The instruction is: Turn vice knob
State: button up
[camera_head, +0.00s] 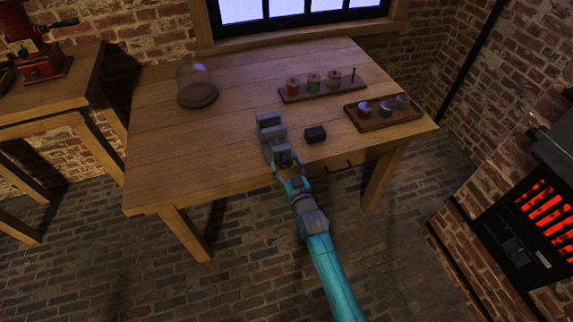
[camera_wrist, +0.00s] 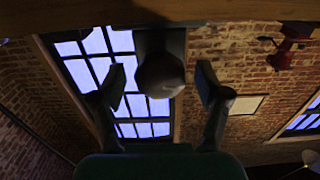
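A grey vice (camera_head: 268,130) stands at the front edge of the wooden table, in the middle of the head view. Its rounded dark knob (camera_wrist: 160,75) shows in the wrist view, below the dark vice body. My gripper (camera_head: 284,168) is at the front end of the vice, at the end of my blue arm. In the wrist view the two fingers are spread apart, one on each side of the knob, with gaps visible between. The gripper is open and holds nothing. In the head view the knob is mostly hidden by the gripper.
A side table (camera_head: 60,98) bears a red machine (camera_head: 38,62). A glowing stove (camera_head: 535,225) is right.

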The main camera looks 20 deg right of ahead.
jog(key=c, duration=1.1)
jog(key=shift+o, duration=0.2)
jog(key=shift+m, duration=0.6)
jog(key=o, duration=1.2)
jog(key=shift+c, duration=0.2)
jog(key=s, duration=1.2)
